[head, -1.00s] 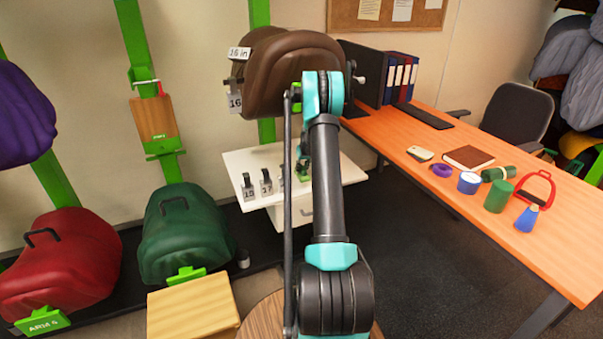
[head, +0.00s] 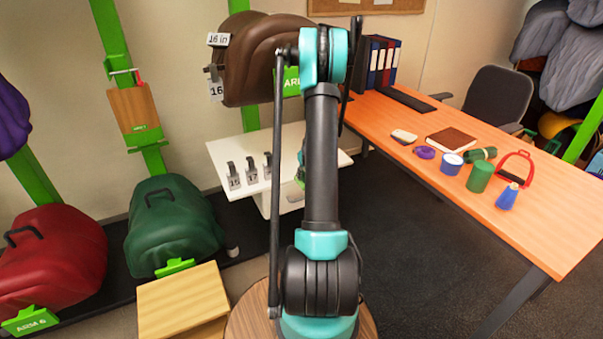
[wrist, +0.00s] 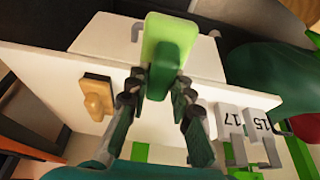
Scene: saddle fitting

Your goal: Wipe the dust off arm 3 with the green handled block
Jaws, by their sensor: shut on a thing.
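My gripper (wrist: 160,84) is shut on the green handled block (wrist: 168,42) in the wrist view. The block is held over the white table top, and its underside is hidden. In the head view my own arm hides most of the gripper, with a bit of green showing beside it. No label there reads clearly as arm 3. A wooden board (head: 133,108) on a green post at the left has a small green label that I cannot read surely. A green label (head: 287,82) under the brown saddle is partly hidden by my arm. I cannot make out any dust.
The white table (head: 225,152) holds several numbered metal tags (head: 251,170) and, in the wrist view, a wooden block with a knob (wrist: 97,97). Green (head: 172,225) and red (head: 50,258) saddles stand at left. An orange desk (head: 520,225) with small items fills the right.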

